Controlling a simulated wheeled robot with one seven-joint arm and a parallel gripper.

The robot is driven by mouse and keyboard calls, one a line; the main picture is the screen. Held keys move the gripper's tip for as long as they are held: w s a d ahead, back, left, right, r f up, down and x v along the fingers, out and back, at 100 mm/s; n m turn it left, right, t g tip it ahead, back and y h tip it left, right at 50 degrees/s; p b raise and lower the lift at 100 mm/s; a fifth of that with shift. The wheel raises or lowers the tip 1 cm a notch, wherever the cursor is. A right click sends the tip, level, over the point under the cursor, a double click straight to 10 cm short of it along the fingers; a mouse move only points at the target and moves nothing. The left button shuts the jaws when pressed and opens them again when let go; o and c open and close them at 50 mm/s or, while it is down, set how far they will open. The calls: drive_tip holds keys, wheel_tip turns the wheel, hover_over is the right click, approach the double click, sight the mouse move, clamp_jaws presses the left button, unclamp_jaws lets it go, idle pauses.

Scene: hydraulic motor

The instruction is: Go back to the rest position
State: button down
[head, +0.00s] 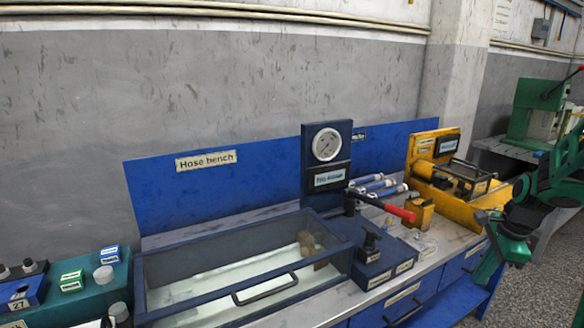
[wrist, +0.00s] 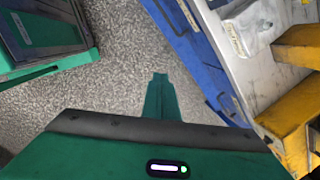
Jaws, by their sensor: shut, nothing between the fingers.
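My gripper (head: 484,277) is at the right of the head view, green and pointing down, in front of the bench's right end. In the wrist view its fingers (wrist: 160,80) are together as one narrow green shape over the speckled floor. They are shut and hold nothing. My gripper is clear of the bench in the wrist view, with bare floor beyond the fingertips.
The blue hose bench (head: 450,272) carries a glass-walled tank (head: 210,290), a gauge panel (head: 326,145), a red-handled lever (head: 395,210) and a yellow machine (head: 480,190). A green machine (head: 530,110) stands behind at right. Open floor (wrist: 95,90) lies beside the bench.

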drive_tip(key=s+a+r+n, duration=0.2)
drive_tip(key=s+n, duration=0.3)
drive_tip(key=s, duration=0.3)
drive_tip(key=s+a+r+n+g, duration=0.1)
drive_tip(key=s+a+r+n, duration=0.1)
drive_tip(key=s+a+n, duration=0.3)
drive_tip(key=s+a+r+n+g, duration=0.1)
drive_tip(key=s+n, duration=0.4)
drive_tip(key=s, duration=0.6)
drive_tip(key=shift+a+r+n, duration=0.4)
drive_tip(key=shift+a+r, duration=0.2)
drive_tip(key=shift+a, duration=0.7)
